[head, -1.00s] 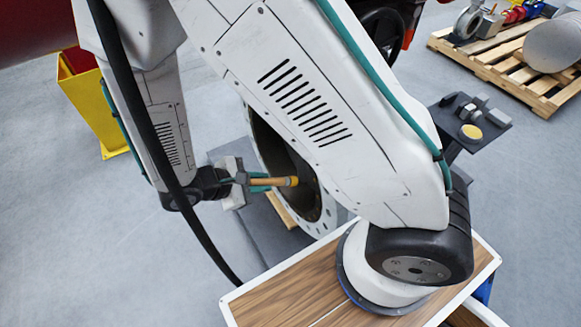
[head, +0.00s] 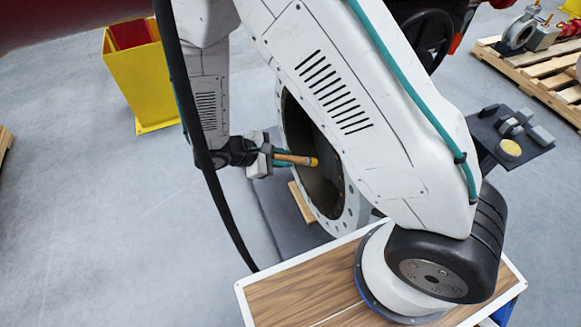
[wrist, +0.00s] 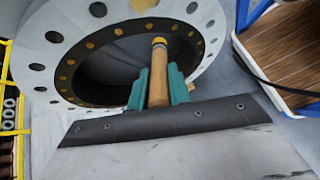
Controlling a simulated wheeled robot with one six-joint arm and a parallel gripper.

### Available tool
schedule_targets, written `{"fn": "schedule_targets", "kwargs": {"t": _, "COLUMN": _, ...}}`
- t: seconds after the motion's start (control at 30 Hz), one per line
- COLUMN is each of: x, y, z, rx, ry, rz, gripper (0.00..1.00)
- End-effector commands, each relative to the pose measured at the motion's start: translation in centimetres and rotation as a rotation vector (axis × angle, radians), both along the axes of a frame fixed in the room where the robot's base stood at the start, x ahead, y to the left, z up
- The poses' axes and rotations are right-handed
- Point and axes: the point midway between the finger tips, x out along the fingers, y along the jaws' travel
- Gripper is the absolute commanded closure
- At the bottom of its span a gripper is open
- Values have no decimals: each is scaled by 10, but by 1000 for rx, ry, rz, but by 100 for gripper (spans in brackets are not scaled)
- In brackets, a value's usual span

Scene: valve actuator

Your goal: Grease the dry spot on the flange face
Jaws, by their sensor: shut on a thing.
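My gripper (head: 272,160) has teal fingers shut on a tan wooden-handled tool (head: 295,159) with a yellow end. The tool also shows upright between the fingers in the wrist view (wrist: 158,85). The flange (head: 351,208) is a large pale ring with bolt holes around a dark opening. In the wrist view, the flange (wrist: 30,68) has a dark inner ring (wrist: 66,70) with several tan dots, and a yellow patch (wrist: 143,5) at the top edge. The tool's end overlaps the opening in both views; I cannot tell whether it touches anything. I cannot single out a dry spot.
A yellow bin (head: 150,85) stands at the upper left. A wooden pallet (head: 550,68) with parts is at the upper right. A dark tray (head: 535,140) holds small pieces and a yellow disc. A wood-topped surface (head: 290,297) lies below my arm.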

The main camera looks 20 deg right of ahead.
Motion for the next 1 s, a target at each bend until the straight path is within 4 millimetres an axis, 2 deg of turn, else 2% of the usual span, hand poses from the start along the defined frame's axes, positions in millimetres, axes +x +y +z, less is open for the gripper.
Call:
{"fn": "schedule_targets", "kwargs": {"t": 0.13, "x": 10, "y": -10, "z": -4, "rx": -1, "ry": 1, "rz": -1, "gripper": 100}}
{"fn": "schedule_targets", "kwargs": {"t": 0.6, "x": 10, "y": -54, "z": -3, "rx": -1, "ry": 0, "rz": 0, "gripper": 100}}
{"fn": "schedule_targets", "kwargs": {"t": 1.0, "x": 10, "y": -63, "z": -3, "rx": 0, "ry": 0, "rz": 1, "gripper": 100}}
